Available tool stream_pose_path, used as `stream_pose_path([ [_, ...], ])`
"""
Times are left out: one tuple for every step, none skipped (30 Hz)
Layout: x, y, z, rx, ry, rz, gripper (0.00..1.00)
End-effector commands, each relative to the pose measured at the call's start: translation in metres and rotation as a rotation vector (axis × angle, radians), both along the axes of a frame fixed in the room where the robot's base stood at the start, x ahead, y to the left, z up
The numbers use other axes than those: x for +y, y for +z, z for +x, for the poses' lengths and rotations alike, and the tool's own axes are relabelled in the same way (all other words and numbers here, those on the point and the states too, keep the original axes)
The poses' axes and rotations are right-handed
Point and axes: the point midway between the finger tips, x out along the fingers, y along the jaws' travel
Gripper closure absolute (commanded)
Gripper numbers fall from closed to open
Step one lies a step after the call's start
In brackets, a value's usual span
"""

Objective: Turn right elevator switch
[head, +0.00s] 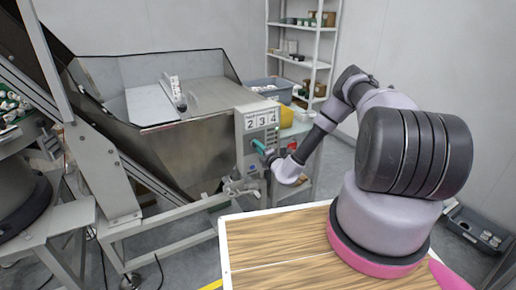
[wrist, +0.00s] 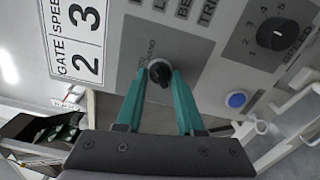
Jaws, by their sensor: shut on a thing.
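A grey control panel (head: 243,151) stands at the right end of the metal hopper, with the numbers 2, 3 and 4 on a white label at its top. My gripper (head: 259,145) reaches the lower front of this panel. In the wrist view my gripper (wrist: 161,77) has its two teal fingers on either side of a small black switch knob (wrist: 158,72) with a pale collar, set in a darker grey plate. The fingertips are shut on the knob. The lettering beside it is too blurred to read in full, and the fingers hide part of it.
A black dial (wrist: 278,34) with a number scale and a blue button (wrist: 236,100) sit right of the knob. The metal hopper (head: 190,150) is left of the panel. A blue-grey bin (head: 272,88) and shelves (head: 302,62) stand behind. A wooden tabletop (head: 270,250) lies in front.

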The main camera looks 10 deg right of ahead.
Motion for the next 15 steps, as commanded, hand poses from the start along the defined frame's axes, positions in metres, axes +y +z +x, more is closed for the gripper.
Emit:
stream_pose_path([
  [-0.0007,-0.0015,-0.001,0.003,-0.001,0.0,1.0],
  [-0.0007,-0.0015,-0.001,0.003,-0.001,0.0,1.0],
  [-0.0007,-0.0015,-0.001,0.003,-0.001,0.0,1.0],
  [-0.0007,-0.0016,-0.001,0.003,-0.001,0.0,1.0],
  [-0.0007,-0.0016,-0.001,0.003,-0.001,0.0,1.0],
  [-0.0007,-0.0015,-0.001,0.003,-0.001,0.0,0.48],
  [-0.0007,-0.0015,-0.001,0.003,-0.001,0.0,0.37],
  [-0.0007,-0.0014,-0.0009,0.003,-0.001,0.0,0.33],
  [-0.0006,-0.0012,-0.0009,0.003,-0.001,-0.001,0.33],
  [-0.0006,-0.0011,-0.0008,0.002,0.0,-0.001,0.33],
  [-0.0005,-0.001,-0.0007,0.002,0.0,-0.001,0.33],
  [-0.0005,-0.0009,-0.0006,0.002,0.0,-0.001,0.33],
  [-0.0004,-0.0008,-0.0005,0.002,0.0,-0.001,0.33],
  [-0.0003,-0.0008,-0.0005,0.002,0.0,-0.001,0.33],
  [-0.0004,-0.0007,-0.0004,0.001,0.0,0.0,0.33],
])
